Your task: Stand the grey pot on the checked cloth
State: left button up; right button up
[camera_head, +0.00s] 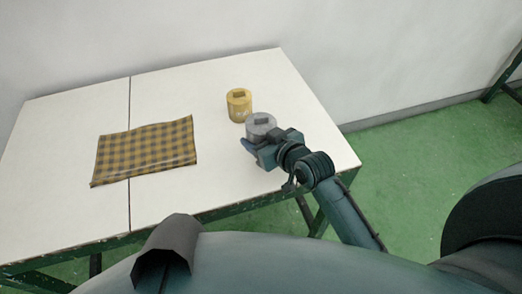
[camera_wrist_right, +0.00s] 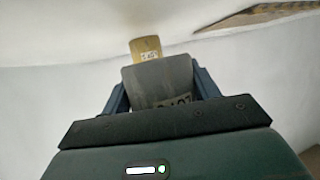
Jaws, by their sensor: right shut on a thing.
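The grey pot (camera_head: 261,122) is on the right part of the white table, in front of the yellow pot. My right gripper (camera_head: 258,143) is shut on it. In the right wrist view the grey pot (camera_wrist_right: 160,80) sits between the two blue fingers of my right gripper (camera_wrist_right: 162,88), with a partly hidden label on its side. I cannot tell whether it touches the table. The checked cloth (camera_head: 146,152), yellow and dark, lies flat on the left part of the table with nothing on it. My left gripper is not in view.
A yellow pot (camera_head: 239,105) stands just behind the grey pot; in the right wrist view the yellow pot (camera_wrist_right: 146,48) shows a label. The white table (camera_head: 215,205) is clear between the pots and the cloth. A white wall (camera_head: 390,50) runs behind it.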

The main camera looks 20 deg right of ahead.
jog(key=shift+f, duration=2.25)
jog(key=o, duration=1.2)
jog(key=shift+f, duration=0.2)
